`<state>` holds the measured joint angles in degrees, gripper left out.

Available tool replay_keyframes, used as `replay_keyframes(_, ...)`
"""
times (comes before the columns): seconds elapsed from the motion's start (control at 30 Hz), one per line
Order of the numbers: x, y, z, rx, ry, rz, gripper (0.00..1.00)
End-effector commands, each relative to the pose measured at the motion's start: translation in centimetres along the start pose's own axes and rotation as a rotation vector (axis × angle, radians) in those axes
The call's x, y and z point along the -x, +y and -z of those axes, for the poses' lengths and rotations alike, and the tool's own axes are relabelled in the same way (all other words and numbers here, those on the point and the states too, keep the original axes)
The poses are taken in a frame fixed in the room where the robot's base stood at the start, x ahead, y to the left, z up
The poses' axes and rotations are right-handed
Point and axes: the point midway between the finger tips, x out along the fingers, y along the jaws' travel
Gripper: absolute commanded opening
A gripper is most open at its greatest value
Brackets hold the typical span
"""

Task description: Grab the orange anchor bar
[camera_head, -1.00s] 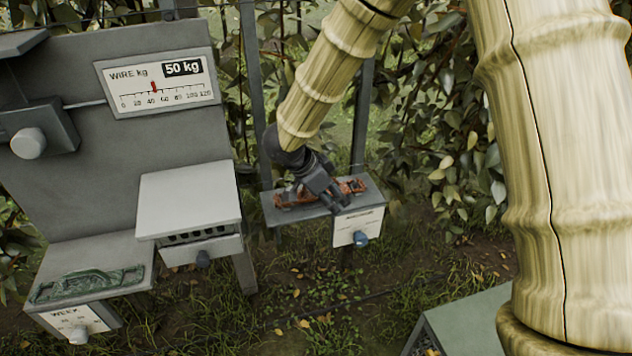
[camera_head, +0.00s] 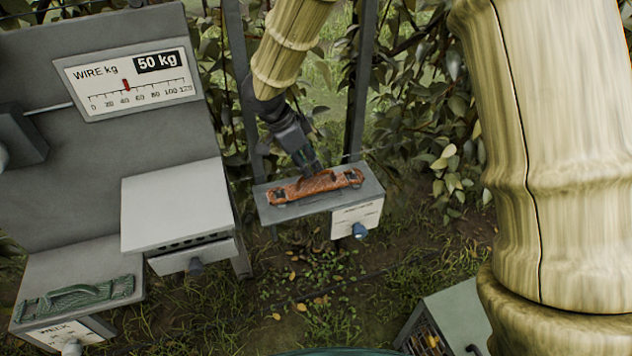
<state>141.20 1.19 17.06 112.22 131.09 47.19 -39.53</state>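The orange anchor bar (camera_head: 318,183) lies on top of a small grey box (camera_head: 265,209) near the middle of the view. It is a long, worn orange piece with a raised middle part and dark fittings near its ends. My gripper (camera_head: 309,168) comes down from the upper left, its dark fingers just behind and above the bar's middle. I cannot tell whether the fingers touch the bar or how far apart they are. The bar seems to rest on the box.
A grey panel with a wire scale reading 50 kg (camera_head: 128,82) stands at left. A pale box (camera_head: 175,205) and a green handled bar (camera_head: 80,295) sit before it. Posts and leaves stand behind; a crate (camera_head: 455,318) is at lower right.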

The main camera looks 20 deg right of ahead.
Motion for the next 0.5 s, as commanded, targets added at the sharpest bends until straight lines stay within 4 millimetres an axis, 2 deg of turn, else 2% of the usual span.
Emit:
replay_keyframes(0.17, -0.8, 0.2, 0.2, 0.000, 0.002, -0.001, 0.38)
replay_keyframes(0.5, -4.3, 0.6, 0.2, -0.002, 0.002, -0.003, 0.38)
